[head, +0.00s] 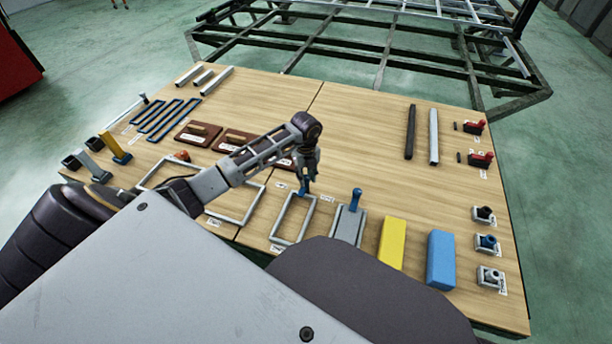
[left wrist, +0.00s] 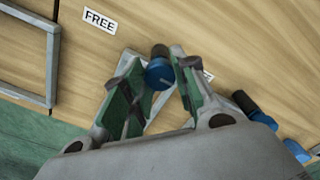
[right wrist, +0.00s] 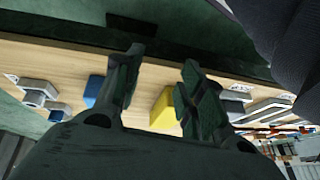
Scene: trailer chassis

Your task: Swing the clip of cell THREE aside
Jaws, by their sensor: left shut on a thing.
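My left gripper (head: 304,192) is over the front middle of the table, above a grey rectangular frame. In the left wrist view its fingers (left wrist: 155,85) are closed on a blue cylindrical piece (left wrist: 159,74) with a dark end. The piece also shows as a small blue spot in the head view (head: 303,187). My right gripper (left wrist: 0,0) is absent there; its open, empty fingers (right wrist: 160,85) show in the right wrist view. Three small grey fixtures (head: 484,215) stand at the front right. I cannot read their labels or tell which is cell THREE or its clip.
Brown boards (head: 198,133) and grey frames (head: 243,205) fill the left. A FREE label (left wrist: 100,19) shows. Bare wood lies between the tool and bars.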

